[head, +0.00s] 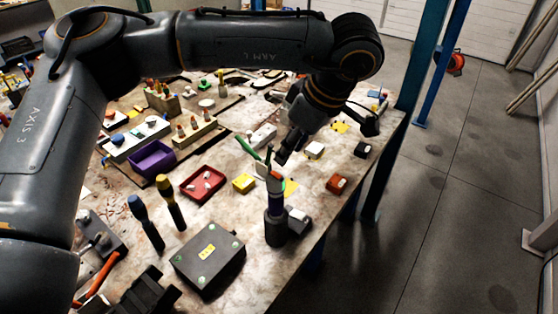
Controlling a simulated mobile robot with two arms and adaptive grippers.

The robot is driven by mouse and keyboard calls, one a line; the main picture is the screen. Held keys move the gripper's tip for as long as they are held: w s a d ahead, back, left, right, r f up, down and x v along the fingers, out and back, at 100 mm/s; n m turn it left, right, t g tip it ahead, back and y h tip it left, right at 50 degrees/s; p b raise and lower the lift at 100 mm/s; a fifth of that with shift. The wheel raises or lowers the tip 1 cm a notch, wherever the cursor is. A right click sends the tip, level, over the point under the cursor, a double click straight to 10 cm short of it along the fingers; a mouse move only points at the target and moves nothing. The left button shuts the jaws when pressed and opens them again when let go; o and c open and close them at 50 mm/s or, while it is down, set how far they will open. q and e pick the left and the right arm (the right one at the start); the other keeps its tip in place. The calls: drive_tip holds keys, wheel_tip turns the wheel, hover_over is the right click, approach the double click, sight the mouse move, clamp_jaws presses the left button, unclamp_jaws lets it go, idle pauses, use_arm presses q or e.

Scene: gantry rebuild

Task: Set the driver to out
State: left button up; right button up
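A driver-like tool (275,212) stands upright near the table's right edge in the head view. It has a dark base, a blue middle and a top with orange and green on it. My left gripper (274,164) points down and to the left, with its dark fingertips right at the tool's top. I cannot tell whether they touch it or how far apart they are. Any setting mark on the tool is too small to read.
A black box (208,258) with a yellow label lies left of the tool. Blue-topped (146,222) and yellow-topped (170,202) tools stand beyond it. A red tray (202,184), a purple bin (152,158) and small blocks crowd the table. Open floor lies right.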

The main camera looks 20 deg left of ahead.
sight(275, 173)
use_arm(q)
drive_tip(key=x, duration=0.2)
drive_tip(key=p+x, duration=0.1)
drive_tip(key=x, duration=0.2)
drive_tip(key=p+x, duration=0.1)
drive_tip(key=x, duration=0.1)
drive_tip(key=shift+w+a+f, duration=0.1)
drive_tip(key=shift+w+f, duration=0.15)
drive_tip(key=shift+w, duration=0.05)
drive_tip(key=shift+a+f, duration=0.1)
drive_tip(key=shift+f, duration=0.3)
drive_tip(key=shift+w, duration=0.1)
drive_tip(key=shift+c, duration=0.2)
clamp_jaws()
use_arm(e)
drive_tip(key=r, duration=0.1)
drive_tip(key=w, duration=0.1)
drive_tip(key=w+r, duration=0.1)
drive_tip(key=shift+a+r, duration=0.25)
drive_tip(key=shift+r, duration=0.1)
